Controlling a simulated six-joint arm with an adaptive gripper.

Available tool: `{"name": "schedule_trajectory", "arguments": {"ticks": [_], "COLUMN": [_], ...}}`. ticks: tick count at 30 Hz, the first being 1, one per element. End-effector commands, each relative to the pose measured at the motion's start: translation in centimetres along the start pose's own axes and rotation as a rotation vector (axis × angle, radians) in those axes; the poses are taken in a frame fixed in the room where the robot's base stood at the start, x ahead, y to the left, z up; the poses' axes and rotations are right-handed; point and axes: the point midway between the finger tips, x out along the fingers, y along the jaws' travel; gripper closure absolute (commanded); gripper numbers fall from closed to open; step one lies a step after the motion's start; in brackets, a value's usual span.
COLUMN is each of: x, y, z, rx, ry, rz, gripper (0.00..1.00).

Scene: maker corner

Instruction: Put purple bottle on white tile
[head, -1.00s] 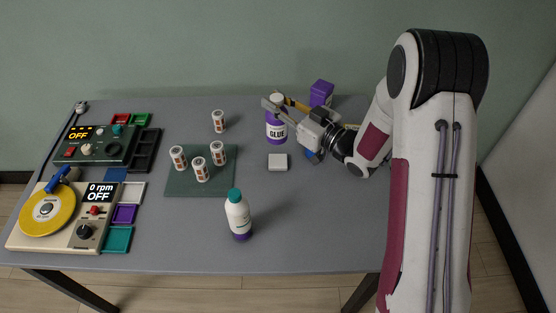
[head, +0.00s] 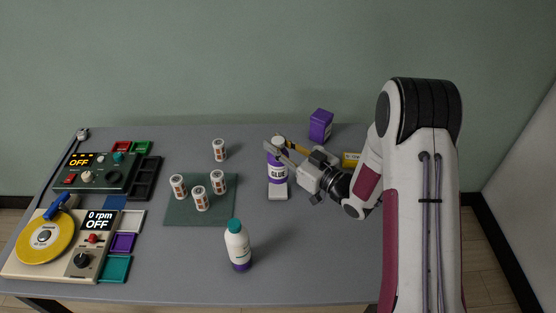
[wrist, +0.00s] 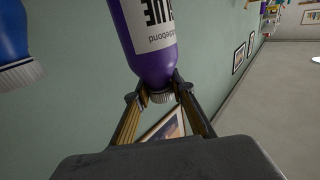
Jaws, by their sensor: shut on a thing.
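The purple bottle (head: 277,182), with a white glue label and a pale cap, is upright in my gripper (head: 279,149). My gripper is shut on its neck just below the ribbed cap, as the wrist view also shows, with the purple bottle (wrist: 152,62) between both fingers. The white tile (head: 278,195) lies on the table. In the head view the bottle's base overlaps the tile's far part and hides it. I cannot tell whether the base touches the tile or hangs just above it.
A white bottle with teal cap (head: 237,246) stands nearer the front. Several small labelled cylinders (head: 200,198) stand on or near a green mat (head: 180,215) at left. A purple box (head: 320,126) stands behind my gripper. A blue bottle (wrist: 12,35) shows in the wrist view.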

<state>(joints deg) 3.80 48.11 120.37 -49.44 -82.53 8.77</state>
Motion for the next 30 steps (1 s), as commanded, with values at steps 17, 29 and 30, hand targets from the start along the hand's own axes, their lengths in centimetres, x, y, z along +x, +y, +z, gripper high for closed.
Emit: {"name": "schedule_trajectory", "arguments": {"ticks": [17, 29, 30], "x": [0.0, 0.0, 0.0], "y": [0.0, 0.0, 0.0], "z": [1.3, 4.1, 4.5], "rx": [-0.001, 0.001, 0.001], "ry": [0.003, 0.001, 0.001], "rz": [0.000, 0.000, 0.000], "gripper": [1.00, 1.00, 1.00]}}
